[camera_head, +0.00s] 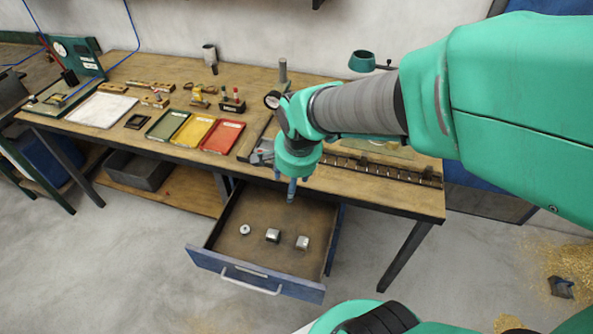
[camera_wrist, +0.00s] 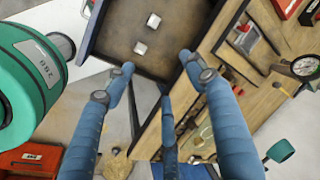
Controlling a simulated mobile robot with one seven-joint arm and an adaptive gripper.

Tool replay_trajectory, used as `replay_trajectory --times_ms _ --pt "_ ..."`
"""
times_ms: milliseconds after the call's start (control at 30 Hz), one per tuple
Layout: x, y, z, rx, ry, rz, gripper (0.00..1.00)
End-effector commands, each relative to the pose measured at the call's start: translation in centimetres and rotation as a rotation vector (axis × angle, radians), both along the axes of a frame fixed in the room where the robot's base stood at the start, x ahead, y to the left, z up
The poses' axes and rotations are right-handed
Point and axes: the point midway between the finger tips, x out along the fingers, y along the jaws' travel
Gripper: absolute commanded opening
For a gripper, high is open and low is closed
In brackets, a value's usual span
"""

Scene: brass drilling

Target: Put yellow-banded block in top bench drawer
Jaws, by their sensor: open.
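The top bench drawer (camera_head: 225,262) is pulled out below the bench. Two small grey metal blocks (camera_head: 272,235) (camera_head: 302,242) and a round pale piece (camera_head: 245,229) lie apart on its floor. No yellow band can be made out on the blocks at this size. My gripper (camera_head: 290,190) is over the back of the drawer, fingers pointing down. In the wrist view its blue fingers (camera_wrist: 158,72) are spread and nothing is between them. The wrist view also shows the drawer (camera_wrist: 115,45) with two small blocks, beyond the fingertips.
The bench top (camera_head: 125,70) carries green, yellow and red trays (camera_head: 194,131), wooden holders and small tools. A slotted rail (camera_head: 385,170) runs along the front right edge. A grey bin (camera_head: 138,170) is on the lower shelf. The floor before the drawer is clear.

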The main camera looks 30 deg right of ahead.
Motion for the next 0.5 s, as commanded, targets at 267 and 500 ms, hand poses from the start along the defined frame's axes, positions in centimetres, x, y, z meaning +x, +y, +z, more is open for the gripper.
replay_trajectory --times_ms 267,500 --pt "-5.3 2.1 8.9 -0.157 -0.103 0.485 0.55" --pt "-10.2 3.3 13.6 -0.302 -0.167 0.84 0.55"
